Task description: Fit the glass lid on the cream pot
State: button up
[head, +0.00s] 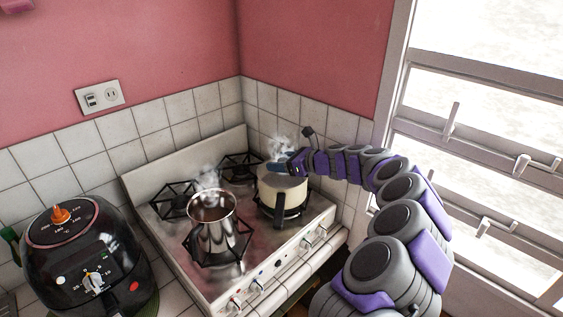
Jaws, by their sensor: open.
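The cream pot (284,198) stands on the front right burner of the stove, with a dark handle pointing to the front. Its top looks greyish and steam rises around it. I cannot clearly make out the glass lid; whether the greyish top is the lid or the pot's inside is too small to tell. My gripper (281,166) is open, over the back of the pot's top, with bluish fingers pointing left. Whether the fingers touch anything is not clear.
A steaming steel pot (212,222) stands on the front left burner. The two back burners (239,167) are empty. A black air fryer (88,262) stands left of the stove (267,252). Tiled walls close in the corner behind, and a window (480,120) is at right.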

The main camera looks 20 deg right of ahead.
jog(key=p+v, duration=0.3)
jog(key=v, duration=1.4)
jog(key=shift+d, duration=0.2)
jog(key=shift+s, duration=0.1)
jog(key=s+a+r+n+g+y, duration=0.1)
jog(key=s+a+r+n+g, duration=0.15)
jog(key=a+n, duration=0.6)
jog(key=s+a+r+n+g+y, duration=0.1)
jog(key=s+a+r+n+g, duration=0.15)
jog(key=a, duration=1.05)
jog(key=s+a+f+n+g+h, duration=0.25)
jog(key=s+a+n+g, duration=0.25)
jog(key=s+a+n, duration=0.45)
jog(key=s+d+f+n+g+h, duration=0.1)
jog(key=s+f+n+h, duration=0.2)
jog(key=s, duration=0.8)
jog(key=s+d+f+n+g+h, duration=0.2)
jog(key=s+f+n+h, duration=0.2)
jog(key=s, duration=0.7)
jog(key=shift+f+n+g, duration=0.25)
jog(key=shift+n+g, duration=0.05)
jog(key=shift+n, duration=0.75)
